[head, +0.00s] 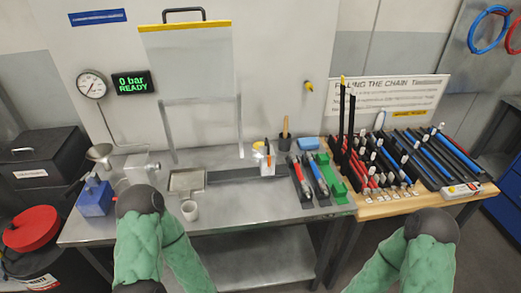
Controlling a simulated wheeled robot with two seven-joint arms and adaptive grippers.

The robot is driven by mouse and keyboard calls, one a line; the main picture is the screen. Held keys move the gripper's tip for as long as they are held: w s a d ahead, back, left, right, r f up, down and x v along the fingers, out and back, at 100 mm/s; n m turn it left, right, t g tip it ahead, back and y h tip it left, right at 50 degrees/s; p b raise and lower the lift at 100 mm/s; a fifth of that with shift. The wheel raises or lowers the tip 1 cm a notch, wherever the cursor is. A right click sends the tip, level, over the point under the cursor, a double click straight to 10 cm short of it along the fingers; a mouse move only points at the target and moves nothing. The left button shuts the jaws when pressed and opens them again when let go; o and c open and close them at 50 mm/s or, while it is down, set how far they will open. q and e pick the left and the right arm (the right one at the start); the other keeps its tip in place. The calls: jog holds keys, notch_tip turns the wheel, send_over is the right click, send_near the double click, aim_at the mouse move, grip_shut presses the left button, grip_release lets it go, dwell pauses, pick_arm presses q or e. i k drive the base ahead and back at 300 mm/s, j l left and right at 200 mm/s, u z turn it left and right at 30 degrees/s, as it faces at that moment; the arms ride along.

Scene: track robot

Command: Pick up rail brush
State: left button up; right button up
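An upright brush-like tool (285,128) with a light wooden handle stands in a dark holder at the back of the steel bench; it may be the rail brush, but it is too small to be sure. A white cup (267,169) just in front of it holds thin orange and dark items, which I cannot identify. My green-sleeved arms rise from the bottom edge, with dark rounded joints at the left and right. Neither gripper shows in the picture.
The steel bench (240,205) carries a blue box (95,195), a metal tray (187,181), a small white cup (189,210), a blue block (308,142) and a green rack (329,178). Right, a wooden table (375,207) holds several rails. Bare steel lies at the bench's front middle.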

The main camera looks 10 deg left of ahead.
aim_at(285, 128)
jog(key=i+l, duration=0.15)
jog(key=l, duration=0.15)
jog(key=i+l, duration=0.1)
jog(key=l, duration=0.25)
jog(key=i+l, duration=0.15)
jog(key=l, duration=0.15)
jog(key=i+l, duration=0.1)
jog(key=l, duration=0.25)
jog(key=i+u, duration=0.05)
